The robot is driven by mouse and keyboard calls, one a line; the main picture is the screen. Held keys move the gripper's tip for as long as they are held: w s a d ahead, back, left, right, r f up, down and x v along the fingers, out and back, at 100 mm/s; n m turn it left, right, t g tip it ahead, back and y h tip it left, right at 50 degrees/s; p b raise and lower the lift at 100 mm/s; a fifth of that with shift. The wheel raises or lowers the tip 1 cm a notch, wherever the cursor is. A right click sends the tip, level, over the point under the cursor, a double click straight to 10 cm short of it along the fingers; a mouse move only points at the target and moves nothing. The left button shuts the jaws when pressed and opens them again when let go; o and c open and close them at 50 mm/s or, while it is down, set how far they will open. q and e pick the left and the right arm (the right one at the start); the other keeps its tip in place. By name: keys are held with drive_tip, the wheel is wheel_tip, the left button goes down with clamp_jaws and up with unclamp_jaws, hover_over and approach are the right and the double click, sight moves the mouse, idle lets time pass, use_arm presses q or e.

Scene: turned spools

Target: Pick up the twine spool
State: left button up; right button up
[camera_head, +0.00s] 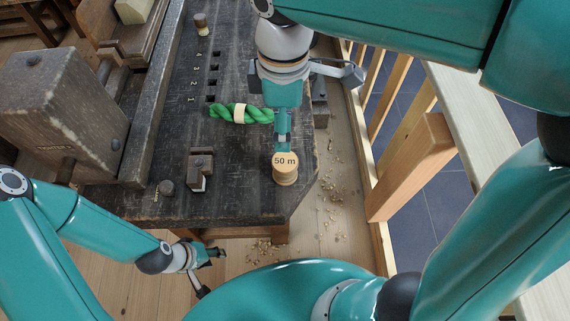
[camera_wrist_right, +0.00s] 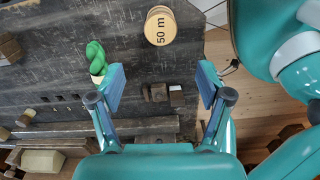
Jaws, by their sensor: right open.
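The twine spool (camera_head: 285,169) stands at the near right corner of the dark bench, its pale round top marked "50 m". It also shows at the top of the right wrist view (camera_wrist_right: 160,26). My right gripper (camera_wrist_right: 161,87) is open, its fingers wide apart with nothing between them. In the head view it hangs over the bench just behind the spool (camera_head: 284,130), partly hidden by its own wrist. The spool lies outside the finger gap. My left gripper (camera_head: 212,272) is low at the lower left, off the bench's near edge, with its fingers apart and empty.
A green hank with a pale band (camera_head: 238,113) lies close beside my right gripper. A small block fitting (camera_head: 201,170) stands left of the spool, and a big vise block (camera_head: 63,115) farther left. A wooden railing (camera_head: 412,160) runs along the right.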

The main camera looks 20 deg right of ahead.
sight(285, 168)
wheel_tip(285, 168, down, 17)
drive_tip(key=shift+d+r+b, duration=0.1)
drive_tip(key=shift+r+b, duration=0.1)
drive_tip(key=shift+b, duration=0.45)
drive_tip(key=c, duration=1.3)
drive_tip(key=shift+r, duration=0.1)
